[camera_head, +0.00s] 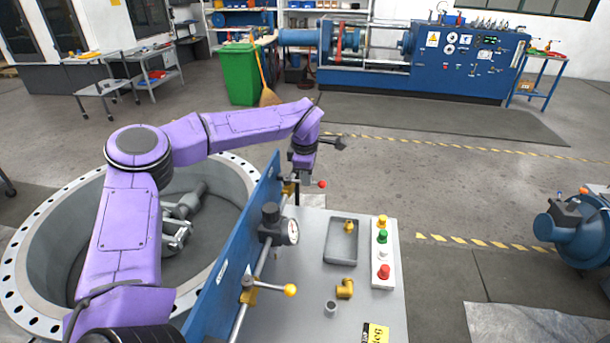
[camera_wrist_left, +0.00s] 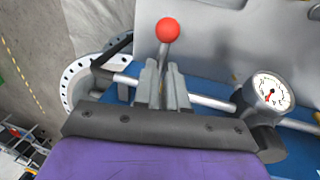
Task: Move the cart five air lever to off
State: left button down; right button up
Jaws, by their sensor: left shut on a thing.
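A lever with a red ball knob (camera_head: 322,184) sits on the pipe along the far end of the blue panel (camera_head: 235,247) of the cart. In the left wrist view, its red knob (camera_wrist_left: 168,29) sticks out past the fingertips. My left gripper (camera_head: 304,183) is shut on this lever's stem, and the fingers (camera_wrist_left: 163,88) hide most of the stem and the valve body. A second lever with a yellow knob (camera_head: 289,290) is on a brass valve nearer on the same pipe, pointing right. Which lever is for air cannot be read. My right gripper is out of view.
A pressure gauge (camera_head: 293,231) sits between the levers. The grey cart top (camera_head: 315,262) holds a tray (camera_head: 328,241), brass fittings and a button box (camera_head: 384,253). A yellow label (camera_head: 375,334) is at the near edge. A large flanged ring (camera_head: 18,290) stands left.

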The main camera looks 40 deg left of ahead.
pick_arm(q)
jog(key=c, duration=1.2)
grip_release()
jog(key=shift+d+f, duration=0.2)
jog(key=b+v, duration=0.1)
jog(key=v, duration=0.4)
jog(key=b+v, duration=0.1)
jog(key=v, duration=0.4)
jog(key=shift+w+r, duration=0.15)
jog(key=shift+r, duration=0.15)
